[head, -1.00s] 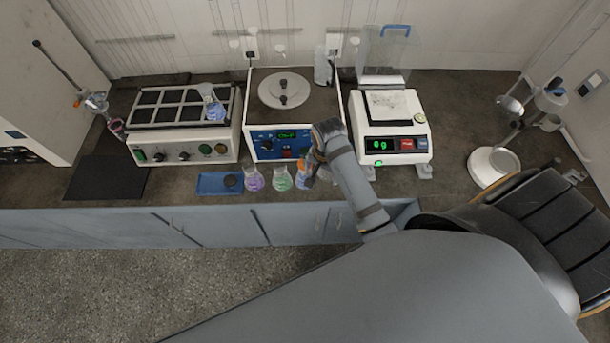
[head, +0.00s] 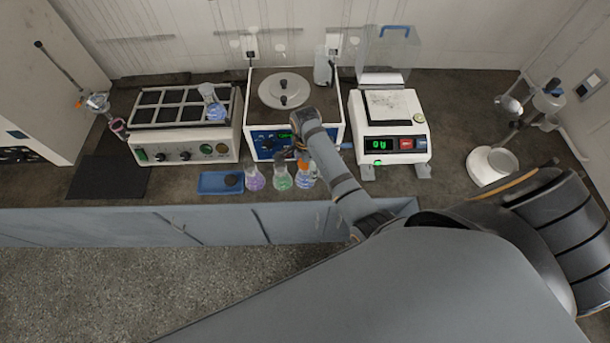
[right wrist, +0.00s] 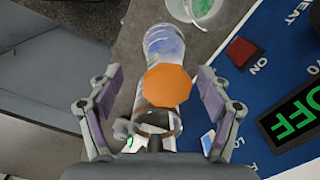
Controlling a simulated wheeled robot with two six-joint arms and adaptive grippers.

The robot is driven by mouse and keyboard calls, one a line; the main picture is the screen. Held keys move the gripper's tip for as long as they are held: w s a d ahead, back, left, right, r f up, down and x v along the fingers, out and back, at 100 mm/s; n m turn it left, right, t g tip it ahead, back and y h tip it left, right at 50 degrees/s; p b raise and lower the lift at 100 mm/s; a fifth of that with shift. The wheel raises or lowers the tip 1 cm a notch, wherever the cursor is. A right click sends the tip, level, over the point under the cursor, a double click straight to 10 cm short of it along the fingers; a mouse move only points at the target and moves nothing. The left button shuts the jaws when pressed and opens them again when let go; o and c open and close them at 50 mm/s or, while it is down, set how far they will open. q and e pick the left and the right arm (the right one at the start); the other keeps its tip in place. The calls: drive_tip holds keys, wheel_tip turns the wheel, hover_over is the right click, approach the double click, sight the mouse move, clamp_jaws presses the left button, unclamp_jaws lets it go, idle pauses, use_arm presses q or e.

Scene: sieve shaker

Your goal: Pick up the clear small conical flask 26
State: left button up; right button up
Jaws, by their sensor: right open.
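Three small clear conical flasks stand in a row at the bench's front edge. One holds purple liquid (head: 254,179), one green (head: 282,180) and one blue (head: 307,178). No number is readable, so I cannot tell which is 26. My right gripper (head: 301,157) is over the blue and green flasks in the head view. In the right wrist view its fingers (right wrist: 158,88) are open, on either side of the blue flask (right wrist: 162,42), with an orange octagonal piece (right wrist: 167,85) at its top. Contact is not clear. My left gripper is not in view.
A shaker with a blue panel (head: 262,146) stands close behind the flasks. A balance (head: 391,143) is to its right and a block heater with another flask (head: 213,104) to its left. The green flask (right wrist: 202,8) is close by in the wrist view. A blue tray (head: 208,188) lies left.

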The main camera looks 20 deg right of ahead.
drive_tip(key=shift+f, duration=0.25)
drive_tip(key=f, duration=0.1)
drive_tip(key=f+p, duration=0.1)
drive_tip(key=f, duration=0.2)
drive_tip(key=shift+w+d+f, duration=0.15)
drive_tip(key=shift+w+f, duration=0.2)
drive_tip(key=shift+c, duration=0.2)
drive_tip(key=c, duration=1.3)
drive_tip(key=shift+c, duration=0.2)
drive_tip(key=shift+r, duration=0.1)
